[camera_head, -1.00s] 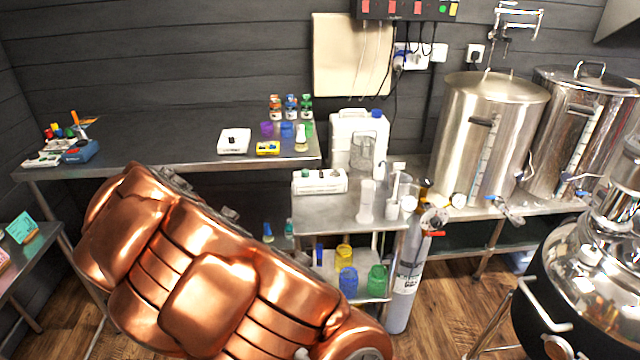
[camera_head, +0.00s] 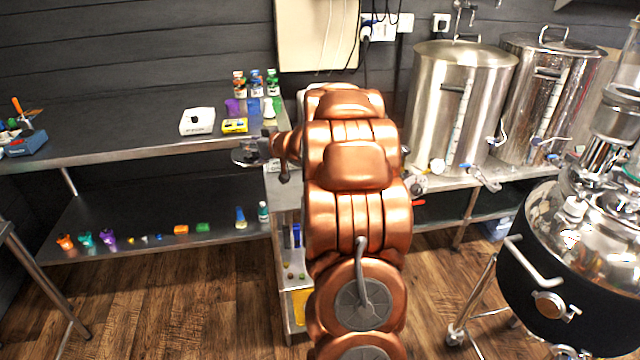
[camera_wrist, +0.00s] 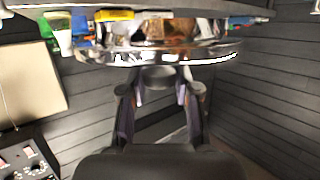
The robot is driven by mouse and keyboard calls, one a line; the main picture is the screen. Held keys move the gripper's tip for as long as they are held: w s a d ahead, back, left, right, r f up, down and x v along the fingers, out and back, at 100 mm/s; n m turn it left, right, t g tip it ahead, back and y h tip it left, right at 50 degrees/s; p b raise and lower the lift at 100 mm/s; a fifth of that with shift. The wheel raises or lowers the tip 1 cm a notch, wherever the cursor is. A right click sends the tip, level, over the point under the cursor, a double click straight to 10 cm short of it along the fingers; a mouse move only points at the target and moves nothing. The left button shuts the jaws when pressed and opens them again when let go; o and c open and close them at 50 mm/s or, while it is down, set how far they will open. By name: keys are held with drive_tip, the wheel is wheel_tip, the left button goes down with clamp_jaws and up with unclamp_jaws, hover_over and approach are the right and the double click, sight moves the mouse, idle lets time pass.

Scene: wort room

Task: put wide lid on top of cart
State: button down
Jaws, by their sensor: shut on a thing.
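The wide lid (camera_wrist: 205,55) is a shiny round metal disc, spanning the top of the wrist view. My gripper (camera_wrist: 158,85) is shut on its near edge. In the head view the lid (camera_head: 246,157) is small and dark, held by my gripper (camera_head: 264,148) near the front right edge of the long table and the cart's left side. The cart (camera_head: 284,198) is a metal two-level trolley right of that table. My copper arm hides most of its top and much of its lower shelf.
The long steel table (camera_head: 130,145) carries a white scale (camera_head: 197,121), a yellow box (camera_head: 234,126), and several small bottles and cups. Steel kettles (camera_head: 460,105) stand on the bench at right. A black-and-chrome vessel (camera_head: 545,265) stands at front right. Wooden floor lies open at left.

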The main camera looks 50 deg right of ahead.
drive_tip(key=s+d+f+b, duration=0.1)
drive_tip(key=s+d+f, duration=0.1)
drive_tip(key=s+d, duration=0.65)
drive_tip(key=shift+h, duration=0.3)
drive_tip(key=f, duration=0.3)
drive_tip(key=f+b, duration=0.1)
drive_tip(key=f, duration=0.6)
drive_tip(key=shift+w+d+b, duration=0.25)
drive_tip(key=shift+w+b, duration=0.1)
drive_tip(key=shift+f, duration=0.2)
drive_tip(key=c, duration=0.8)
unclamp_jaws()
drive_tip(key=shift+c, duration=0.2)
drive_tip(key=shift+r, duration=0.2)
drive_tip(key=v, duration=1.2)
drive_tip(key=shift+f, duration=0.1)
